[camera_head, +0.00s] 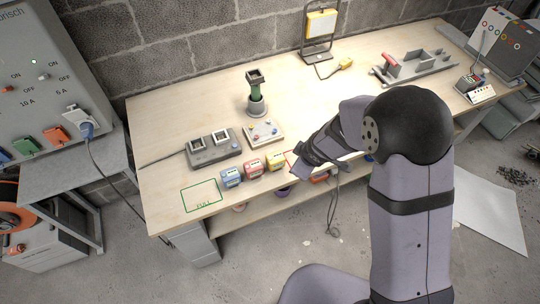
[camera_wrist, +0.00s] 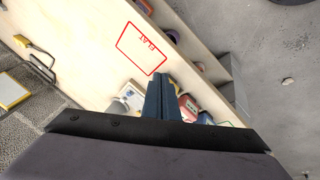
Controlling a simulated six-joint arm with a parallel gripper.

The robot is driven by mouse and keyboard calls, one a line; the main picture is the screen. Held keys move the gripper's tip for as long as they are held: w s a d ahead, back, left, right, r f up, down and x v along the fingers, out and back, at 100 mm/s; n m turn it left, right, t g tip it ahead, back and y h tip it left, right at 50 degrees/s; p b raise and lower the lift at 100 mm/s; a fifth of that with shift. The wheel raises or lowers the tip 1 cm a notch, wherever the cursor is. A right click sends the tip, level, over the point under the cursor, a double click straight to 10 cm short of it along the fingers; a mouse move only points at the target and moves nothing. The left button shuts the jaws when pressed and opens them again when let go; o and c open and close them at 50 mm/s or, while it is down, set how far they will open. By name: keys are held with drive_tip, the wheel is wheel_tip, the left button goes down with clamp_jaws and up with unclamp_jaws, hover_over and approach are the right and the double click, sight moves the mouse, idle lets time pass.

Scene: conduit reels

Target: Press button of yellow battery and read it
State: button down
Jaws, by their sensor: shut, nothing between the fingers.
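The yellow battery (camera_head: 275,161) stands on the workbench near its front edge, at the right end of a short row. The red battery (camera_head: 253,169) and the blue battery (camera_head: 231,178) stand to its left. My gripper (camera_head: 298,168) is shut and empty, just right of the yellow battery in the head view. In the wrist view my gripper (camera_wrist: 162,78) hides most of the yellow battery; the red battery (camera_wrist: 189,107) and blue battery (camera_wrist: 206,118) show beside it. The yellow battery's button and any reading on it are too small to tell.
A green outline marked FULL (camera_head: 201,197) lies left of the row; a red outline marked FLAT (camera_wrist: 140,48) lies on the other side. A grey charger (camera_head: 214,150), a tester-like board (camera_head: 263,132) and a green-stemmed holder (camera_head: 257,94) stand behind. The bench's back middle is clear.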

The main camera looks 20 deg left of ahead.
drive_tip(key=w+a+r+n+y, duration=0.2)
drive_tip(key=a+r+y, duration=0.1)
drive_tip(key=a, duration=0.2)
wheel_tip(320, 180, up, 3)
drive_tip(key=n+y, duration=0.2)
hover_over(270, 158)
drive_tip(key=d, duration=0.1)
drive_tip(key=shift+s+n+t, duration=0.3)
drive_tip(key=shift+s, duration=0.05)
drive_tip(key=shift+d+f, duration=0.1)
drive_tip(key=shift+f, duration=0.05)
wheel_tip(270, 158, down, 9)
drive_tip(key=b, duration=0.8)
drive_tip(key=shift+r, duration=0.2)
drive_tip(key=shift+b, duration=0.3)
idle(0.7)
drive_tip(key=shift+f+b, duration=0.3)
drive_tip(key=shift+f, duration=0.1)
